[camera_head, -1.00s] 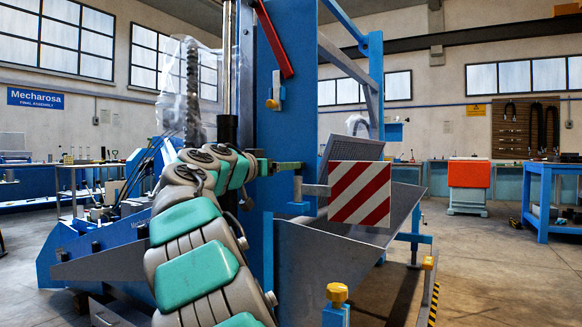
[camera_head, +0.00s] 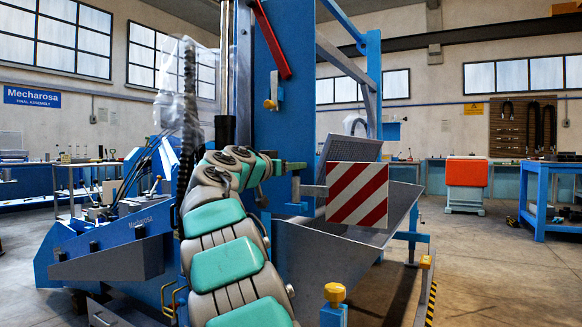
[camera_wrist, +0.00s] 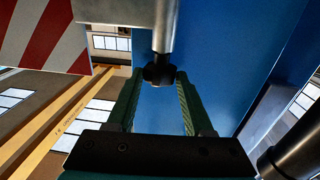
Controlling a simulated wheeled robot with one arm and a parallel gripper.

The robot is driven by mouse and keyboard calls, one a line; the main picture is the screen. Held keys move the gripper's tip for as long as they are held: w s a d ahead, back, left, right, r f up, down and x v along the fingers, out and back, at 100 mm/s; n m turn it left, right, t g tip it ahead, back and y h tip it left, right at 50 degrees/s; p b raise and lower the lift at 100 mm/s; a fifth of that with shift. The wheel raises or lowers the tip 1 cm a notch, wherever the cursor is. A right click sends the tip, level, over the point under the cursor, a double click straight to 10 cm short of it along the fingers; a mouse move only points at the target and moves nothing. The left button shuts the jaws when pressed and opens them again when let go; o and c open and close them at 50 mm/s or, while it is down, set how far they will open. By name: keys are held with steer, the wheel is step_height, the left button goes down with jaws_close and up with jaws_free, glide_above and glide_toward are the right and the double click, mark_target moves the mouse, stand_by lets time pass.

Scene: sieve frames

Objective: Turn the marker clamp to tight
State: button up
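The red-and-white striped marker board (camera_head: 357,195) sits on a short grey arm from the blue machine's upright. The same board shows at the upper left of the wrist view (camera_wrist: 45,32). A dark round knob (camera_wrist: 159,74) at the end of a grey cylinder (camera_wrist: 163,25) looks like the marker clamp. My gripper (camera_wrist: 160,78) is open, with one green finger on each side of the knob near the fingertips. I cannot tell whether either finger touches it. In the head view my gripper (camera_head: 293,166) is side-on beside the upright, just above the grey bracket (camera_head: 296,186); the knob is not distinct there.
The blue upright (camera_head: 285,130) stands close behind my gripper. A red lever (camera_head: 270,38) is above. A grey sloping hopper (camera_head: 325,260) lies below the board. A yellow knob (camera_head: 335,292) tops a blue post in front. Open floor (camera_head: 480,265) lies to the right.

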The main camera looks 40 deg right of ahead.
jaws_close()
steer(key=shift+w+m+g, duration=0.1)
steer(key=shift+m+g, duration=0.2)
steer(key=m+g+p, duration=0.1)
steer(key=g+p, duration=0.1)
steer(key=p, duration=0.2)
steer(key=m+g+p, duration=0.2)
steer(key=g+p, duration=0.1)
steer(key=p, duration=0.2)
steer(key=w+m+g+p, duration=0.1)
steer(key=m+g+p, duration=0.1)
steer(key=g+p, duration=0.1)
steer(key=shift+r+h+p, duration=0.2)
steer(key=shift+h+p, duration=0.2)
steer(key=shift+p, duration=0.25)
steer(key=shift+f+m+g+p, duration=0.1)
steer(key=shift+m+g+p, duration=0.2)
steer(key=shift+g+p, duration=0.25)
